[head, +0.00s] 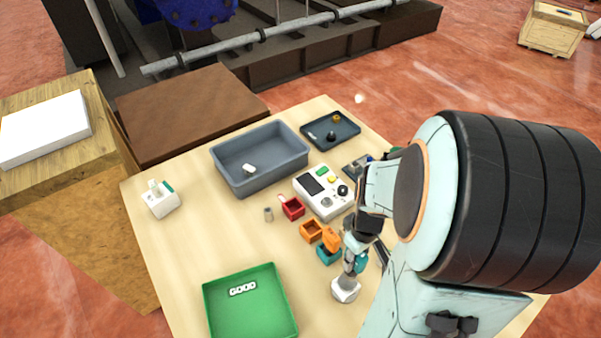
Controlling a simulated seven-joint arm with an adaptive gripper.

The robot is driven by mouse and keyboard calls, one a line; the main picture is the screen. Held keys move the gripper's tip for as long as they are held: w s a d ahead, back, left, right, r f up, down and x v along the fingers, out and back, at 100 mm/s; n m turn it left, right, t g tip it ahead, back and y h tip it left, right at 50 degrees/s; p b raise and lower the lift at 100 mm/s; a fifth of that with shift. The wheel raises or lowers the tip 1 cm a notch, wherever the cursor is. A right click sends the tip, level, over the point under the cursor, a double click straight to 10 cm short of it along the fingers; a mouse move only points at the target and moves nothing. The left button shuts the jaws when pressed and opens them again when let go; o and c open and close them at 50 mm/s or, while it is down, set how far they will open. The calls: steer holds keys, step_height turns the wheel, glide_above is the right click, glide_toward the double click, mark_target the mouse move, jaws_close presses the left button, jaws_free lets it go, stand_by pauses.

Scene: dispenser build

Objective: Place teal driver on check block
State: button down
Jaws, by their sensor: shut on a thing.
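My gripper (355,246) is at the right of the table, pointing down and partly hidden by my own arm. It is shut on what looks like the teal driver (361,263), of which only a small teal part shows. A white block (345,290), which may be the check block, sits on the table just below the gripper. A grey part stands between them; I cannot tell whether the driver touches the block. An orange piece (331,238) shows beside the gripper, above a small teal bin (328,256).
A red bin (292,209) and an orange bin (311,232) stand nearby. A white device (323,192), grey tub (259,178) and dark tray (330,142) lie behind. A green tray (211,306) marked GOOD is in front. A white block with green (160,199) stands left.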

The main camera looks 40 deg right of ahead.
steer(key=shift+f, duration=2.05)
steer(key=shift+f, duration=0.15)
steer(key=c, duration=1)
jaws_free()
step_height(320, 180, up, 12)
steer(key=shift+r, duration=0.2)
